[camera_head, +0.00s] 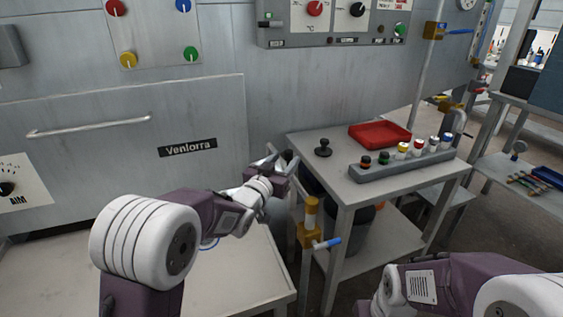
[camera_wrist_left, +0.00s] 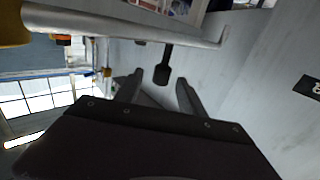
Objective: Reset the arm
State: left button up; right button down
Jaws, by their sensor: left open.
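My left gripper (camera_head: 281,160) is in the head view, reaching in from the left above the gap between the front bench and the side table. Its fingers are apart with nothing between them. In the left wrist view the two fingers of this gripper (camera_wrist_left: 160,92) stand apart and empty, with a grey surface and a dark knob-like shape beyond them. My right arm shows at the lower right of the head view, but its gripper is not visible.
A side table (camera_head: 345,188) holds a red tray (camera_head: 380,134), a black knob (camera_head: 323,148) and a grey rack (camera_head: 405,165) with several coloured-topped cylinders. A yellow valve with a blue handle (camera_head: 327,243) stands before it. A grey panel wall (camera_head: 220,70) is behind.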

pick_arm(q)
jog(key=shift+v, duration=1.05)
jog(key=shift+a, duration=0.1)
